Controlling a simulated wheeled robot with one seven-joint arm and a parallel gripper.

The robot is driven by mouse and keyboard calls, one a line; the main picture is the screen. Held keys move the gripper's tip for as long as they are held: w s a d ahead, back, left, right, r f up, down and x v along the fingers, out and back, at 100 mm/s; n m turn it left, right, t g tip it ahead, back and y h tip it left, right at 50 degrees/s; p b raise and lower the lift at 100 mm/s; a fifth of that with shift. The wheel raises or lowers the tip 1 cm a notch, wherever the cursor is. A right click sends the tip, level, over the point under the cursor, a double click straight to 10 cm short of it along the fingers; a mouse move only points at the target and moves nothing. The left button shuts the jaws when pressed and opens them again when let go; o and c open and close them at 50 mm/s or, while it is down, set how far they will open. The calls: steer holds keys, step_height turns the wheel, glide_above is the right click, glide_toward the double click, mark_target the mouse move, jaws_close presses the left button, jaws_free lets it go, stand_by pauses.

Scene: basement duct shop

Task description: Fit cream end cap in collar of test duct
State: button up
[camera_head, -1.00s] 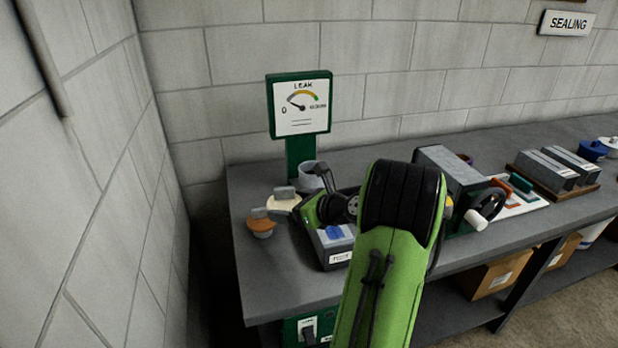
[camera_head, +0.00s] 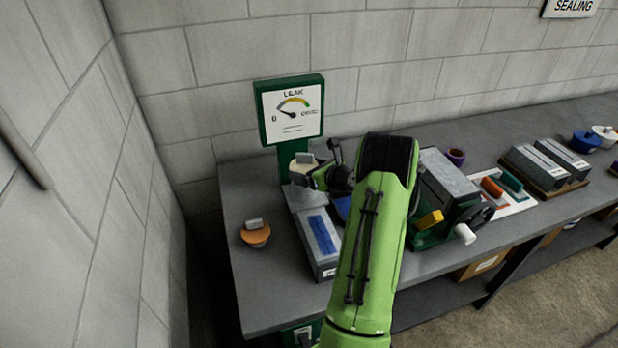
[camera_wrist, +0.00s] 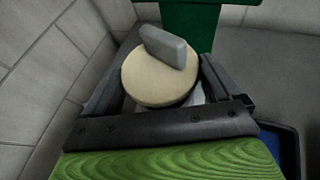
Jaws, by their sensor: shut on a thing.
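The cream end cap (camera_head: 301,168), a round disc with a grey grip tab, is at my gripper (camera_head: 312,180) in front of the gauge post. In the wrist view the cream cap (camera_wrist: 158,75) sits between the two dark fingers of my gripper (camera_wrist: 160,88), which is shut on it. The test duct (camera_head: 318,262) is a grey box with a blue strip on top, running toward the bench's front. The duct's collar lies under the cap and gripper and is mostly hidden. I cannot tell whether the cap is inside the collar or just above it.
An orange cap (camera_head: 255,236) stands on the grey bench (camera_head: 262,290) left of the duct. The green leak gauge (camera_head: 291,112) stands behind. A crank device (camera_head: 455,190) is right of my arm. Block wall (camera_head: 60,150) closes the left side.

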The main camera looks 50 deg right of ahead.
steer(key=shift+f, duration=1.3)
steer(key=shift+f, duration=0.1)
